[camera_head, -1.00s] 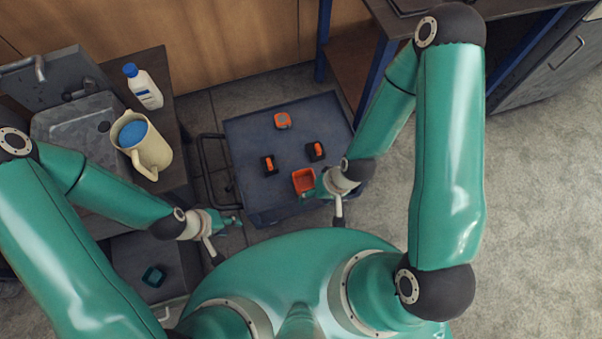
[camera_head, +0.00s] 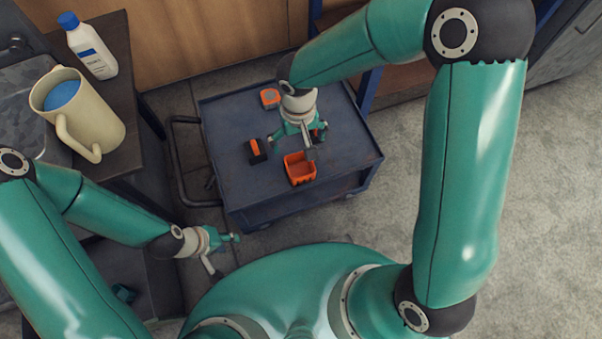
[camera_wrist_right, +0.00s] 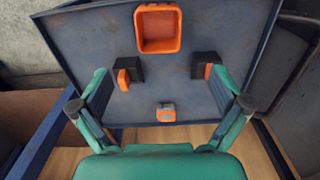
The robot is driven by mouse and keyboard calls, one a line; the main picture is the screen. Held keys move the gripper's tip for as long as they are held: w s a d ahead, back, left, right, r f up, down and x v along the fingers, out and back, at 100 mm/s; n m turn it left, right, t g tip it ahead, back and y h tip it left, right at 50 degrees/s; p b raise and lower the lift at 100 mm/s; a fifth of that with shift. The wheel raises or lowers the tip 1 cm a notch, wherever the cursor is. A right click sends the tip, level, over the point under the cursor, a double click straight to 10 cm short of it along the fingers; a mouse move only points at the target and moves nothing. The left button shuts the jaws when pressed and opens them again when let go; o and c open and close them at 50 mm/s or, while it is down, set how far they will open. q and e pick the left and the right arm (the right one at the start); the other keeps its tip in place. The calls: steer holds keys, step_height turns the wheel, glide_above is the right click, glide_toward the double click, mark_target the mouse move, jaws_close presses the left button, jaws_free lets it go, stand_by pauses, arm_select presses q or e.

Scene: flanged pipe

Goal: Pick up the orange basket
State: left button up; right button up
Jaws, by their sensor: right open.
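The orange basket (camera_head: 300,169) is a small open square bin on the dark blue cart top, near its front edge. It also shows upright and empty in the right wrist view (camera_wrist_right: 158,30), at the top middle. My right gripper (camera_head: 297,137) is above the cart, just behind the basket in the head view. In the right wrist view its fingers (camera_wrist_right: 163,78) are spread wide with nothing between them, and the basket lies beyond the fingertips. My left gripper (camera_head: 228,238) is off the cart's front left, away from the basket; its finger opening is unclear.
Two black-and-orange items (camera_wrist_right: 127,72) (camera_wrist_right: 204,68) and an orange-and-grey item (camera_wrist_right: 166,112) lie on the cart top (camera_head: 230,160). A cream pitcher (camera_head: 85,115) and a white bottle (camera_head: 88,45) stand on the left counter.

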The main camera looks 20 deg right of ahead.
steer(key=b, duration=0.3)
glide_above(300, 173)
step_height(300, 173, down, 11)
steer(key=shift+a, duration=0.1)
steer(key=shift+w+f+b, duration=0.1)
steer(key=shift+f+b, duration=0.9)
steer(key=shift+f, duration=1.6)
steer(key=shift+c, duration=0.2)
steer(key=c, duration=1.1)
